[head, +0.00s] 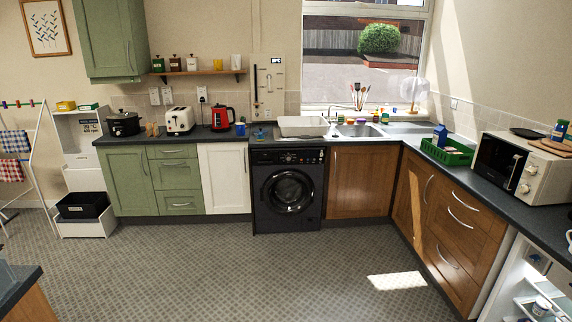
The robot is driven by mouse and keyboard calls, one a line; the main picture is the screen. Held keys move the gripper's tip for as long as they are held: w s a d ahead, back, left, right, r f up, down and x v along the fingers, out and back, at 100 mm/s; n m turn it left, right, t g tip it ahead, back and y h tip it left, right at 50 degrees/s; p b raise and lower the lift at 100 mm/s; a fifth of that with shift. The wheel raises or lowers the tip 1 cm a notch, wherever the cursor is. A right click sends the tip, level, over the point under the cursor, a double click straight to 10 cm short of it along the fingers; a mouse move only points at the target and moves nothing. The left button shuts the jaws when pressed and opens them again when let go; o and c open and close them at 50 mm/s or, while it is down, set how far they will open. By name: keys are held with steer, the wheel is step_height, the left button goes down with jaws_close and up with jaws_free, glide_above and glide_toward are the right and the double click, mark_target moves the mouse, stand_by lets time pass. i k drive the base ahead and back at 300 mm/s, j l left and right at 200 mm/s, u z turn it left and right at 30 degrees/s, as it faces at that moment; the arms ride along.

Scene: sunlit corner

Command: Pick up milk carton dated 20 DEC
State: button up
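A small blue and white carton (439,134) stands at the green crate (447,152) on the right-hand counter. It could be a milk carton, but it is too small to read any date. I cannot tell whether it is in the crate or behind it. An open fridge (508,293) at the bottom right holds a white container (540,307) and other items, partly cut off. No date is readable there either. My gripper is not in view.
A cream microwave (527,165) stands right of the crate, with a board (556,147) on top. The patterned floor (270,270) is clear in the middle. A dark worktop corner (18,282) is at the bottom left, and a drying rack (30,160) stands at the left.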

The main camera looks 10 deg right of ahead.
mark_target(441, 132)
steer(key=i+z, duration=0.1)
steer(key=i, duration=0.6)
steer(key=i+j+z, duration=0.1)
steer(key=i, duration=0.55)
steer(key=i+j+z, duration=0.1)
steer(key=i, duration=0.6)
steer(key=i+l+z, duration=0.25)
steer(key=i, duration=0.3)
steer(key=i+z, duration=0.3)
steer(key=i, duration=0.25)
steer(key=i+j+z, duration=0.25)
steer(key=i, duration=0.3)
steer(key=i+j+z, duration=0.15)
steer(key=i+z, duration=0.15)
steer(key=i, duration=0.25)
steer(key=i+l, duration=0.2)
steer(key=i, duration=0.35)
steer(key=i+l+z, duration=0.1)
steer(key=i, duration=0.45)
steer(key=i+l, duration=0.2)
steer(key=i, duration=0.35)
steer(key=l+z, duration=0.05)
